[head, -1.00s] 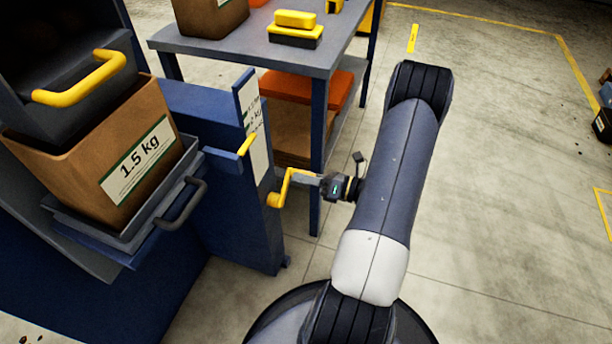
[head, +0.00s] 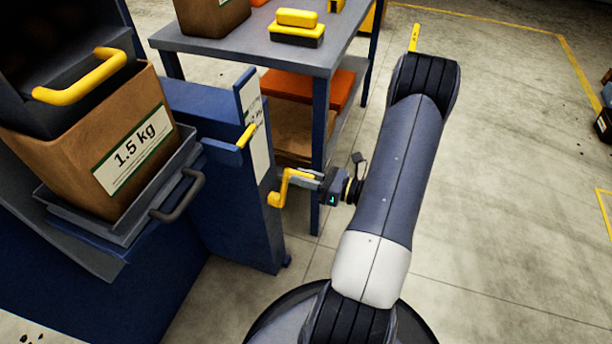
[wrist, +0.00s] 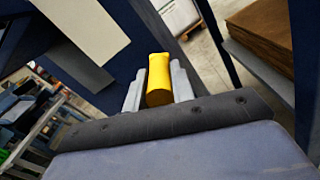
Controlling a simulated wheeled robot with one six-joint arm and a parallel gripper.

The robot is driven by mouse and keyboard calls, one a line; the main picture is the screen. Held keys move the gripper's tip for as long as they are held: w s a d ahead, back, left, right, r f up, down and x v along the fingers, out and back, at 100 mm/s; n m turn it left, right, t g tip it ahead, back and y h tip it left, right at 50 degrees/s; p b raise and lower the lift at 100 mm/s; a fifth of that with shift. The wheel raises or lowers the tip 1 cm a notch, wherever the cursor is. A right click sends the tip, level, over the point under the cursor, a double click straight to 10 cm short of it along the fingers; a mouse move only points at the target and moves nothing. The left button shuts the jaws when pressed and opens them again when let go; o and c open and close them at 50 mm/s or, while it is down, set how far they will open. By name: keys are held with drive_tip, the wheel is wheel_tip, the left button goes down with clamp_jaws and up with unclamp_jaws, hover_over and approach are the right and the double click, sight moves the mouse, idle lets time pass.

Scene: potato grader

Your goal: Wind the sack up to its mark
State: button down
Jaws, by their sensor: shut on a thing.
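The brown sack (head: 92,150) with a "1.5 kg" label stands on a grey tray (head: 130,222) at the left, under a dark spout with a yellow handle. A yellow pointer (head: 246,136) sits beside a pale scale plate (head: 259,150) on the blue post; the marks are too small to read. The yellow crank (head: 280,190) is on the post's right side. My gripper (head: 308,176) is shut on the crank's grip. In the wrist view the yellow grip (wrist: 158,80) lies between the two grey fingers. The sack is out of the wrist view.
A grey-topped table (head: 262,48) with a yellow-and-black box (head: 296,28) stands behind the crank. Its blue leg (head: 319,150) is close to my gripper. An orange bin (head: 305,87) is on the lower shelf. The floor to the right is open.

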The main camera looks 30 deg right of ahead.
drive_tip(key=shift+s+a+r+n+b, duration=0.2)
drive_tip(key=shift+s+a+r+n, duration=0.1)
drive_tip(key=shift+s+a+n, duration=0.5)
drive_tip(key=shift+s+a+r+n+b, duration=0.15)
drive_tip(key=shift+s+a+r+n, duration=0.15)
drive_tip(key=shift+a+n, duration=0.5)
drive_tip(key=shift+d+f, duration=0.1)
drive_tip(key=shift+d, duration=0.05)
drive_tip(key=c, duration=1.2)
unclamp_jaws()
drive_tip(key=p+v, duration=0.2)
drive_tip(key=v, duration=0.9)
drive_tip(key=shift+w, duration=0.15)
